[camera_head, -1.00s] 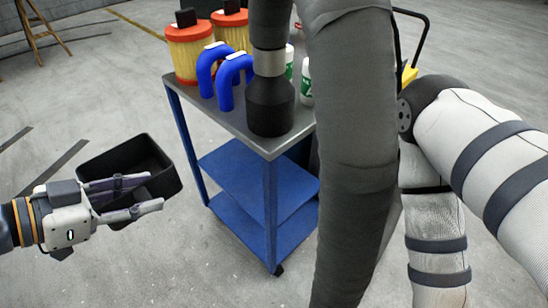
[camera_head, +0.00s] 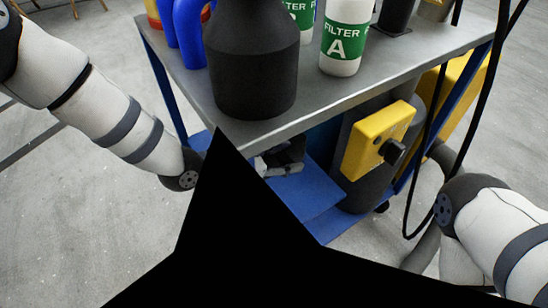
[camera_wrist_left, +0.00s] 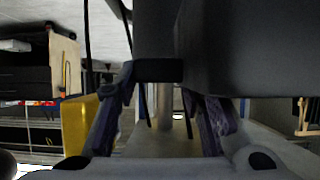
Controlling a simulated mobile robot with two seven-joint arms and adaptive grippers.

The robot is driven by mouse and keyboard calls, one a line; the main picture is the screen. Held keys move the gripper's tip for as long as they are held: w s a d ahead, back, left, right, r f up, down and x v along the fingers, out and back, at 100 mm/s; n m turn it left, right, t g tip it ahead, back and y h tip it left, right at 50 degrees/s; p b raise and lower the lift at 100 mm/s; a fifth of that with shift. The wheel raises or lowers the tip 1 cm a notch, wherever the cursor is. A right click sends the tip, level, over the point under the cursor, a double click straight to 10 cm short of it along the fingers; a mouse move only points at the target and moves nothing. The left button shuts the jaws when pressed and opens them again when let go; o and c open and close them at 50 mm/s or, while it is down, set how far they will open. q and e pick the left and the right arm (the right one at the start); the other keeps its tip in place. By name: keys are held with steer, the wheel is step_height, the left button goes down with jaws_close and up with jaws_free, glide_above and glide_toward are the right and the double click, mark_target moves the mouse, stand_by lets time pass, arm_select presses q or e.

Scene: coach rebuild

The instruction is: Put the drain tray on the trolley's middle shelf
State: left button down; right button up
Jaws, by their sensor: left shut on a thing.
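The drain tray (camera_wrist_left: 240,50) is a black box that fills the upper right of the left wrist view. Its rim lies between the fingers of my left gripper (camera_wrist_left: 157,78), which is shut on it. In the head view a little of my left gripper (camera_head: 279,160) shows just under the trolley's grey top, above the blue middle shelf (camera_head: 312,187). A solid black shape in the foreground hides most of the gripper and tray there, so I cannot tell whether the tray touches the shelf. My right gripper is out of view.
The trolley's top (camera_head: 345,88) carries a large black bottle-shaped object (camera_head: 250,70), white-and-green filter bottles (camera_head: 345,40) and blue curved pipes (camera_head: 187,35). A grey machine with a yellow box (camera_head: 378,138) stands close on the right, with black cables hanging beside it.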

arm_select(q)
steer(key=shift+w+d+f, duration=0.1)
steer(key=shift+d+f, duration=0.1)
steer(key=shift+f, duration=0.15)
step_height(320, 180, down, 10)
steer(key=shift+a+r+b, duration=0.1)
steer(key=shift+r+b, duration=0.1)
steer(key=shift+b, duration=1.05)
steer(key=c, duration=1.1)
jaws_free()
steer(key=shift+o, duration=0.2)
steer(key=shift+r, duration=0.1)
steer(key=shift+a+r, duration=0.15)
steer(key=shift+r, duration=0.1)
steer(key=p+v, duration=0.2)
steer(key=v, duration=0.9)
steer(key=shift+s+a+p, duration=0.3)
steer(key=shift+p, duration=0.1)
